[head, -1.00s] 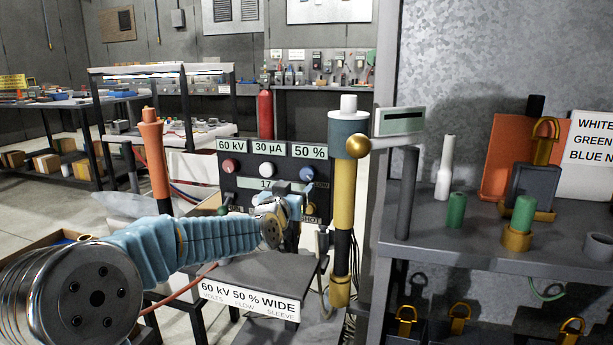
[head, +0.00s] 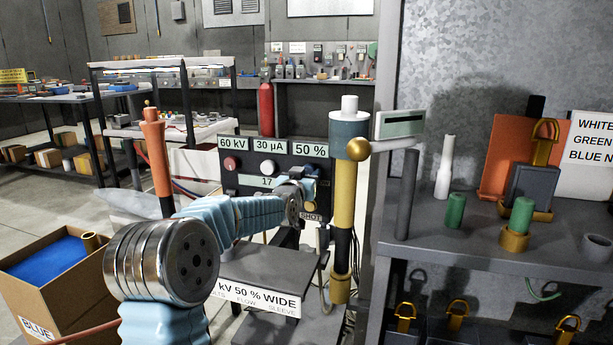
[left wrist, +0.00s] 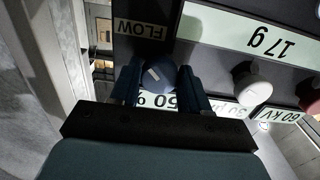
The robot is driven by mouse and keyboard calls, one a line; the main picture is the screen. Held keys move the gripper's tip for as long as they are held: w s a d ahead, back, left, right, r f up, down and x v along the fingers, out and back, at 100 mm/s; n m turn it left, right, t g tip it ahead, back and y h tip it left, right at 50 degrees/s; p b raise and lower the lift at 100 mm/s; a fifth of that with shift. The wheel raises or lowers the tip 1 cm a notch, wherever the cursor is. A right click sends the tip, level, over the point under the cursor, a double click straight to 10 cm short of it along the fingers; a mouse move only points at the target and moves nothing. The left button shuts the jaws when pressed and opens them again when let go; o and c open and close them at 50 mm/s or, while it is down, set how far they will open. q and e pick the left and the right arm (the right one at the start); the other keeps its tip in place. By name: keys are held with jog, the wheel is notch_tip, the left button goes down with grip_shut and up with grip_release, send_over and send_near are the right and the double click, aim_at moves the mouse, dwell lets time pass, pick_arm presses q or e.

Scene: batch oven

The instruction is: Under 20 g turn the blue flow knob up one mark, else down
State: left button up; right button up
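The blue flow knob (left wrist: 159,76) has a pale pointer mark and sits beside the FLOW label in the left wrist view, which shows the panel upside down. My left gripper (left wrist: 160,84) has one finger on each side of the knob, close to it; I see no clear grip. In the head view my left gripper (head: 308,188) is at the panel's right side and hides the knob. The scale display (left wrist: 252,38) reads 17 g; in the head view only part of this display (head: 262,182) shows. The flow readout (head: 310,150) shows 50 %. My right gripper is out of view.
A white knob (head: 268,167) and a red knob (head: 231,164) are left of the flow knob. A yellow post (head: 343,190) stands close at the panel's right. A placard (head: 262,300) reads 50 % WIDE.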

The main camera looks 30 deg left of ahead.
pick_arm(q)
jog(key=c, duration=0.5)
jog(key=m+b, duration=0.3)
jog(key=m, duration=0.2)
jog(key=shift+m+b, duration=0.3)
jog(key=o, duration=1)
jog(key=shift+s, duration=0.1)
